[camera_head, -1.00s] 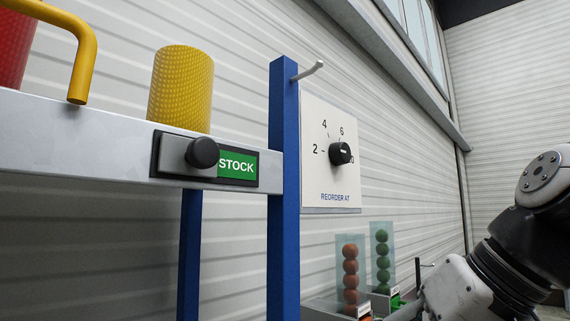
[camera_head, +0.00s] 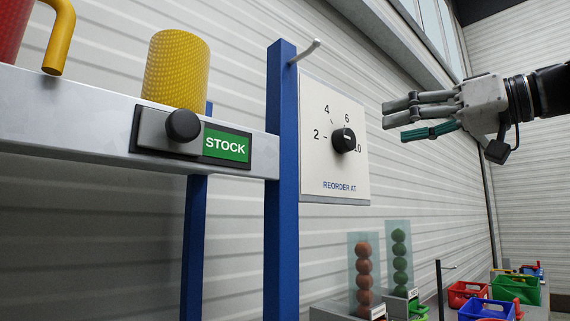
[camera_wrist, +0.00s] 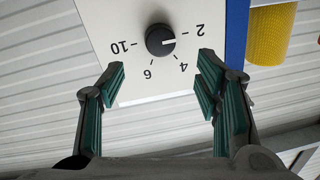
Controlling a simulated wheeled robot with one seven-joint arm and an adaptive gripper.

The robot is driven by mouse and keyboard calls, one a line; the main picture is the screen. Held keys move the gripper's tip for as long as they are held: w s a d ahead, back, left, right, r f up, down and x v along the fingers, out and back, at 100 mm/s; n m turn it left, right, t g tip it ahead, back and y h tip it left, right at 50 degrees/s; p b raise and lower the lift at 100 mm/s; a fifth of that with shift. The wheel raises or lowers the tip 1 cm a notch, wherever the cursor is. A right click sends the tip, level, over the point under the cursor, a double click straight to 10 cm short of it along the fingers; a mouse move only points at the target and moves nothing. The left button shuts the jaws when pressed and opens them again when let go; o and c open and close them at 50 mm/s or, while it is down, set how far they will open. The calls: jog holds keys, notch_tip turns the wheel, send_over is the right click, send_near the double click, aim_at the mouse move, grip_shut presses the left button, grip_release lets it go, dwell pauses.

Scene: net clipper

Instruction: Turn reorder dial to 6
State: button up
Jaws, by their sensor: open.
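The reorder dial is a round black knob (camera_head: 343,139) on a white panel (camera_head: 325,174) marked "REORDER AT". In the wrist view the panel is upside down, with the knob (camera_wrist: 160,40) near the top centre. Its white pointer line lies towards the 2, seemingly a little on the 4 side. The 6 sits below and slightly left of the knob there. My gripper (camera_head: 392,120) is open and empty, to the right of the panel in the head view. In the wrist view its green-padded fingers (camera_wrist: 160,75) spread either side below the knob, apart from it.
A blue post (camera_head: 282,200) with a pale peg (camera_head: 305,51) stands beside the panel's left edge. A STOCK slider (camera_head: 183,125) and yellow cylinder (camera_head: 177,70) are further left. Clear tubes of balls (camera_head: 398,262) and coloured crates (camera_head: 487,309) sit below.

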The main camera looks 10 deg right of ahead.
aim_at(351, 137)
jog(key=p+x, duration=0.1)
jog(key=x, duration=0.8)
jog(key=shift+a, duration=0.15)
jog(key=c, duration=1.2)
